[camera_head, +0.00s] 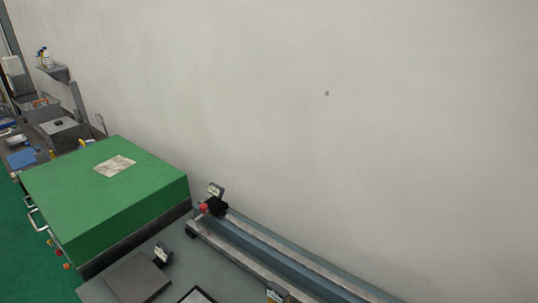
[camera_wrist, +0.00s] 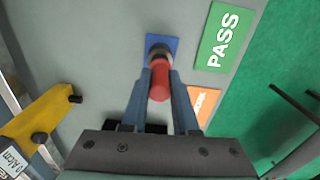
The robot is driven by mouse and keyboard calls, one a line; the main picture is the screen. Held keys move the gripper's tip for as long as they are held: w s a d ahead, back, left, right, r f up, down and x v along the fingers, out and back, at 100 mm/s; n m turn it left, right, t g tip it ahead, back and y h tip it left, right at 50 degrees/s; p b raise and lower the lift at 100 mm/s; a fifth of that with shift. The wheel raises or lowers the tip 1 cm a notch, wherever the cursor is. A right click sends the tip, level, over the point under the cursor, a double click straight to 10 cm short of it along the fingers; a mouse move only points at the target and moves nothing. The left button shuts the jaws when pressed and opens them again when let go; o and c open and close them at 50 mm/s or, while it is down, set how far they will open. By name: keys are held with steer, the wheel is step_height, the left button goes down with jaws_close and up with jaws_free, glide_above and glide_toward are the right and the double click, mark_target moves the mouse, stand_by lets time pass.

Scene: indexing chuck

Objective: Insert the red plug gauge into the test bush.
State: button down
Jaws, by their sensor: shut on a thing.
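The red plug gauge (camera_wrist: 160,82) is in the wrist view, a red cylinder between the two blue-grey fingers of my gripper (camera_wrist: 160,74). My gripper is shut on it. At its far end is a dark round metal part (camera_wrist: 159,51), over a blue square (camera_wrist: 152,41) on the grey surface. I take this dark part to be the test bush or the gauge's own end; I cannot tell which. The view runs nearly along the gauge, so whether its tip is in a bore is hidden. My gripper does not show in the head view.
In the wrist view, a green PASS plate (camera_wrist: 217,38) and a partly hidden orange plate (camera_wrist: 203,100) lie to the right. A yellow part with black knobs (camera_wrist: 42,118) is at left. The head view shows a green box (camera_head: 105,190) and a long rail (camera_head: 265,250) along the wall.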

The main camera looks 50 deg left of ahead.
steer(key=shift+f+b, duration=0.95)
steer(key=shift+f, duration=0.5)
stand_by(0.9)
steer(key=shift+r, duration=0.1)
stand_by(1.0)
steer(key=shift+r+p, duration=3.6)
steer(key=shift+r, duration=0.35)
steer(key=shift+w+d, duration=0.1)
